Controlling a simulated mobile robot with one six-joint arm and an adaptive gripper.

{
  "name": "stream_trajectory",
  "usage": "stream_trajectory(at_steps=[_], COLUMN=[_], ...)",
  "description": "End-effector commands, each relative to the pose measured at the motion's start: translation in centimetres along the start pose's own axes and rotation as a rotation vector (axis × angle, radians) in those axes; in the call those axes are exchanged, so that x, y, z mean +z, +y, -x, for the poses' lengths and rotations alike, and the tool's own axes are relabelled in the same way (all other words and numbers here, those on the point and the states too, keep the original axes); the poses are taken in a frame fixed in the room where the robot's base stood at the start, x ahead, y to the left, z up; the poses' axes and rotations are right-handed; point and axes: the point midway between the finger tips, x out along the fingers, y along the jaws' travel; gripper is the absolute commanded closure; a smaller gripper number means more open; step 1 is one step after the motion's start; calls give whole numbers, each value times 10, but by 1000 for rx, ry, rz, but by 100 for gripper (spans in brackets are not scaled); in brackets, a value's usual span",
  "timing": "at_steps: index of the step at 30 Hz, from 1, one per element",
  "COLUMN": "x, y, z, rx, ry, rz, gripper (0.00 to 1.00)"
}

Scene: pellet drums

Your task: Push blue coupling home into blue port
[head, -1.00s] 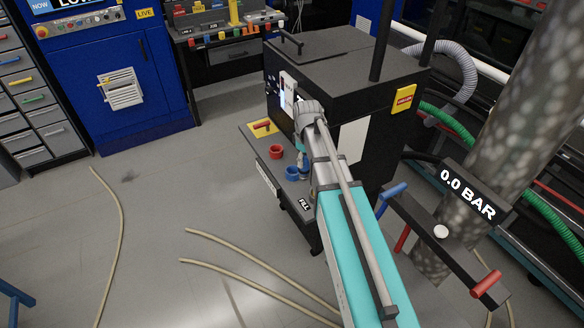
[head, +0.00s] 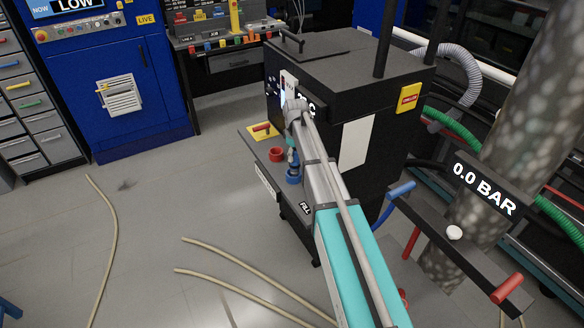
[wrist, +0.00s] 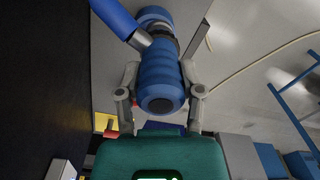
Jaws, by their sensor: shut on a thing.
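The blue coupling (wrist: 158,75) is a ribbed blue cylinder in the middle of the wrist view. My gripper (wrist: 160,82) has a finger on each side of it and is shut on it. A blue hose (wrist: 115,18) leaves its side through a metal collar. A blue ring, the blue port (wrist: 154,14), shows just beyond its far end; whether they touch is hidden. In the head view the blue port (head: 293,178) stands on the black machine's front shelf, below my gripper (head: 292,158). The coupling is mostly hidden there by my arm.
A red port (head: 277,154) stands beside the blue one, with a red lever on a yellow plate (head: 260,131) behind it. The black machine (head: 350,75) rises close to my arm. A bar with a gauge reading 0.0 BAR (head: 484,188) stands at right. Hoses (head: 240,265) lie on the floor.

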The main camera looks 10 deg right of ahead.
Motion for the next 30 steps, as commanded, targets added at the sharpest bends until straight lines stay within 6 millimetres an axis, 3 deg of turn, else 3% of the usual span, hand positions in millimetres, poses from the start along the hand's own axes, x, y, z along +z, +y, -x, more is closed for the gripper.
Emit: stream_trajectory(at_steps=[17,30], x=[-4,-9], y=[4,9], z=[-7,-40], rx=[0,0], ry=[0,0], rz=[-1,-2], gripper=[100,100])
